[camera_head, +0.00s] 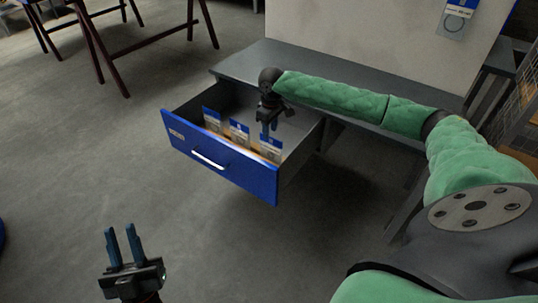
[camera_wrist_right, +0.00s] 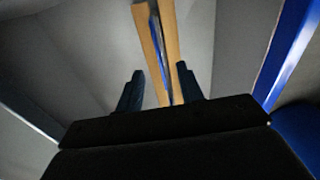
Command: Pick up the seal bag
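Three seal bags with blue tops stand in a row in the open drawer: a left bag (camera_head: 213,119), a middle bag (camera_head: 239,132) and a right bag (camera_head: 271,148). My right gripper (camera_head: 268,124) points down into the drawer, just behind the right bag. In the right wrist view its two fingers (camera_wrist_right: 161,82) are open and apart. A thin blue edge (camera_wrist_right: 158,45) between two tan strips (camera_wrist_right: 146,50) runs beyond and between the fingertips, likely a bag seen edge-on. I cannot tell whether the fingers touch it. My left gripper (camera_head: 123,246) is open and empty over the floor.
The blue-fronted drawer (camera_head: 190,142) with a silver handle is pulled out from under a grey bench (camera_head: 335,70). Its blue front wall (camera_wrist_right: 297,45) is close by in the wrist view. Another bag (camera_head: 457,20) hangs on the back panel.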

